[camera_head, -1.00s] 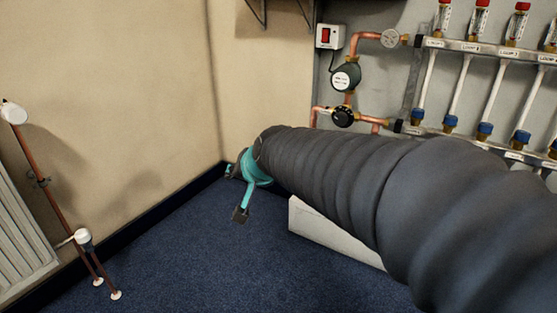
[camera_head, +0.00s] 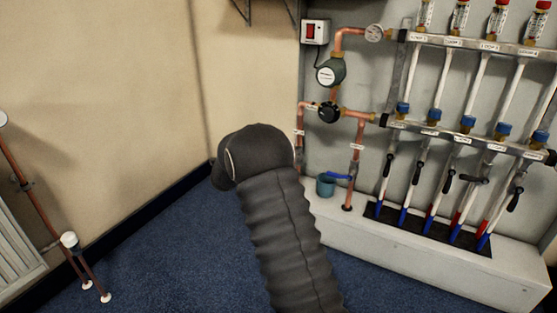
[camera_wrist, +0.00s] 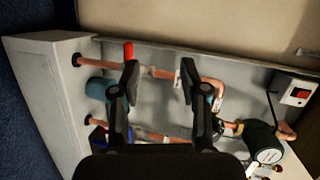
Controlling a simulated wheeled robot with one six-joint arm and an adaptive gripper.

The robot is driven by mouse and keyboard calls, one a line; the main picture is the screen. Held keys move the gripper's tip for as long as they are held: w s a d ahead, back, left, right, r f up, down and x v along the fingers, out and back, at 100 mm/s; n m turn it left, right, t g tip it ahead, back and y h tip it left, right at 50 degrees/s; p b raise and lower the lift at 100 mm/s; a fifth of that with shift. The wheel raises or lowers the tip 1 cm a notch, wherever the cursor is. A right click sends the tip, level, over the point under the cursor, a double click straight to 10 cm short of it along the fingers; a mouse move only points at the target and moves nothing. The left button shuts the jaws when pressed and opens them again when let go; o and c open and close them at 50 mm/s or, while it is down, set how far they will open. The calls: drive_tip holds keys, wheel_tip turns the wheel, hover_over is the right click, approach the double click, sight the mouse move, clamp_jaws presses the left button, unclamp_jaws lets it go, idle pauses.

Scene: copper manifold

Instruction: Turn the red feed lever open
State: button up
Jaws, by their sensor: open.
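The red feed lever (camera_wrist: 128,50) shows in the wrist view as a short red handle, sticking up from the upper copper pipe (camera_wrist: 98,64) and across its line. Its lower part and the valve body are hidden behind my left finger. My gripper (camera_wrist: 160,68) is open and empty, its two fingers apart in front of that pipe. The left finger's tip overlaps the lever in the picture; I cannot tell the depth gap or any touch. In the head view my arm hides the gripper and the lever.
A blue bucket (camera_head: 326,185) stands on the white ledge (camera_head: 420,255), beside a blue lever (camera_head: 339,176) on the right pipe. The pump (camera_head: 331,71), mixing valve (camera_head: 329,112) and manifold (camera_head: 465,132) are above and to the right. Blue carpet (camera_head: 185,265) lies clear at left.

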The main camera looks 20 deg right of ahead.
drive_tip(key=d+f+m+g+h, duration=0.2)
drive_tip(key=d+f+m+h, duration=0.15)
drive_tip(key=f, duration=0.45)
drive_tip(key=shift+m, duration=0.25)
drive_tip(key=x, duration=1.3)
drive_tip(key=shift+d+f, duration=0.15)
drive_tip(key=shift+d, duration=0.2)
drive_tip(key=shift+c, duration=0.2)
clamp_jaws()
